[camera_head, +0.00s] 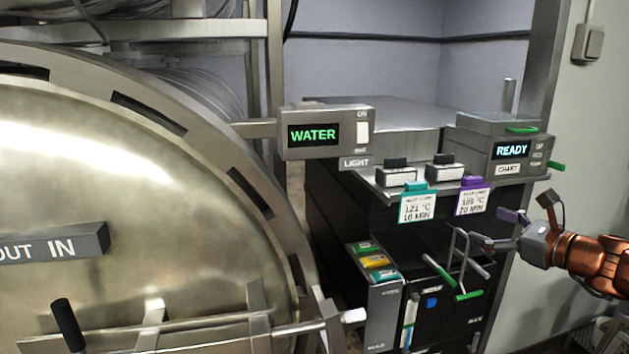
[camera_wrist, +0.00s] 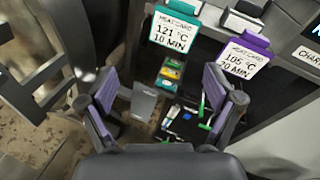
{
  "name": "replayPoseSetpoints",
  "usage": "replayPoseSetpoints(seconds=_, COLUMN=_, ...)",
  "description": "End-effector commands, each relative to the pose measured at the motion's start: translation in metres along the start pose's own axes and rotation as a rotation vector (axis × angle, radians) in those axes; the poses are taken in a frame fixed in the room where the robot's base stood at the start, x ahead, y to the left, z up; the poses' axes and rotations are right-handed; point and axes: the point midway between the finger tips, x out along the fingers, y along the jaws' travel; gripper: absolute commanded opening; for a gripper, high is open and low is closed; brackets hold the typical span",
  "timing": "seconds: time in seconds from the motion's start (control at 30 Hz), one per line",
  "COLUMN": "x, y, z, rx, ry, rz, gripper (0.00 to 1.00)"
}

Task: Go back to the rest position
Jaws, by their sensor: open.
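My gripper (camera_head: 487,230) is at the right in the head view, in front of the black cabinet below the two heat cards. In the wrist view my gripper (camera_wrist: 165,100) has its two purple-padded fingers spread wide, with nothing between them. A teal-topped heat card (camera_head: 417,205) reads 121 °C 10 MIN; it also shows in the wrist view (camera_wrist: 172,35). A purple-topped heat card (camera_head: 472,199) reads 105 °C, and it shows in the wrist view too (camera_wrist: 243,60). Both cards hang on the shelf front, apart from my fingers.
The large round autoclave door (camera_head: 120,180) fills the left. A WATER display box (camera_head: 325,133) and a READY chart box (camera_head: 503,150) stand at the shelf. A holder (camera_head: 382,310) with several coloured cards and a green-tipped handle (camera_head: 468,296) are below. Floor shows at lower right.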

Motion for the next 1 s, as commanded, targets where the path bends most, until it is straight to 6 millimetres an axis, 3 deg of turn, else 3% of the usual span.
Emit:
replayPoseSetpoints(seconds=0.17, x=0.027, y=0.080, z=0.011, rx=-0.211, ry=0.048, rz=0.197, gripper=0.91)
replayPoseSetpoints(seconds=0.27, x=0.036, y=0.142, z=0.013, rx=-0.382, ry=0.074, rz=0.353, gripper=0.91)
replayPoseSetpoints(seconds=0.47, x=0.022, y=0.263, z=-0.005, rx=-0.755, ry=0.116, rz=0.700, gripper=0.91)
replayPoseSetpoints(seconds=0.6, x=-0.016, y=0.335, z=-0.033, rx=-1.040, ry=0.127, rz=0.980, gripper=0.91)
replayPoseSetpoints(seconds=0.7, x=-0.057, y=0.371, z=-0.059, rx=-1.245, ry=0.130, rz=1.196, gripper=0.91)
replayPoseSetpoints(seconds=0.83, x=-0.116, y=0.393, z=-0.092, rx=-1.471, ry=0.129, rz=1.470, gripper=0.91)
replayPoseSetpoints(seconds=1.0, x=-0.178, y=0.391, z=-0.120, rx=-1.652, ry=0.122, rz=1.745, gripper=0.91)
